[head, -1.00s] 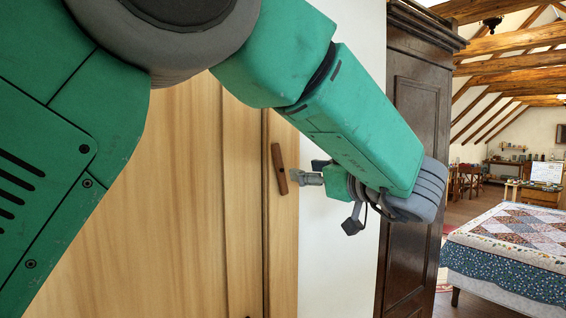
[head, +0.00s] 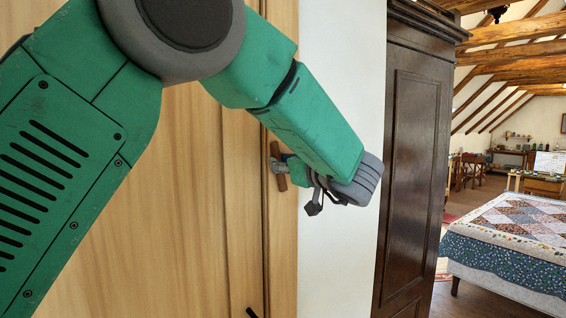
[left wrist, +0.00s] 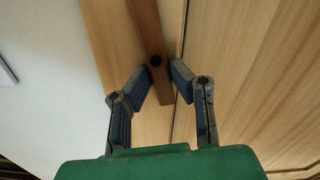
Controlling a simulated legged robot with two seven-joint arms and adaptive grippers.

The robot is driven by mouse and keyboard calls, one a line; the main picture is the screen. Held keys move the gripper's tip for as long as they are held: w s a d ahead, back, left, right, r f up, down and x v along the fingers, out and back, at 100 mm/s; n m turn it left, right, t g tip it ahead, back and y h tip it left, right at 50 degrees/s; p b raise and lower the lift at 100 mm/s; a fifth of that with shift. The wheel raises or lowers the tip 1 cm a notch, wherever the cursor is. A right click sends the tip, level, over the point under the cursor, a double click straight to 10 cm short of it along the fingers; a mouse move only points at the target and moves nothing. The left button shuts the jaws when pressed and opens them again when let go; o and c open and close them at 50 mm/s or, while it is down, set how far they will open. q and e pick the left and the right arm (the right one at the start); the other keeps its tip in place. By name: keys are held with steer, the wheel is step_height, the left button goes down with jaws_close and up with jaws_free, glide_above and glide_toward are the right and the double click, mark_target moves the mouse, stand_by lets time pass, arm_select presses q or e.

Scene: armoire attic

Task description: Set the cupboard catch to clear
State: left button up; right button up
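The cupboard catch is a brown wooden bar (head: 275,150) on the pale wooden frame. It stands nearly upright, its lower end tilted a little to the right. In the left wrist view the catch (left wrist: 147,22) shows its dark round pivot, and its lower end lies close to the dark seam beside a panel. My left gripper (head: 277,165) is at the catch. In the left wrist view my left gripper (left wrist: 161,84) is open, one finger on each side of the bar below the pivot. I cannot tell whether either finger touches it. My right gripper is out of view.
Pale wooden panels (head: 190,220) fill the left behind my arm. A dark wardrobe (head: 415,160) stands right of a strip of white wall (head: 335,240). A bed with a patchwork quilt (head: 520,225) is further right. A dark piece, perhaps a handle (head: 251,312), shows at the bottom edge.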

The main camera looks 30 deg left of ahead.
arm_select(q)
jaws_close()
steer(key=shift+w+d+f+m, duration=0.1)
steer(key=shift+m, duration=0.65)
steer(key=shift+w+d+m, duration=0.1)
steer(key=shift+m, duration=0.65)
steer(key=o, duration=0.8)
jaws_free()
steer(key=shift+w, duration=0.1)
steer(key=v, duration=1.2)
steer(key=shift+d+f, duration=0.1)
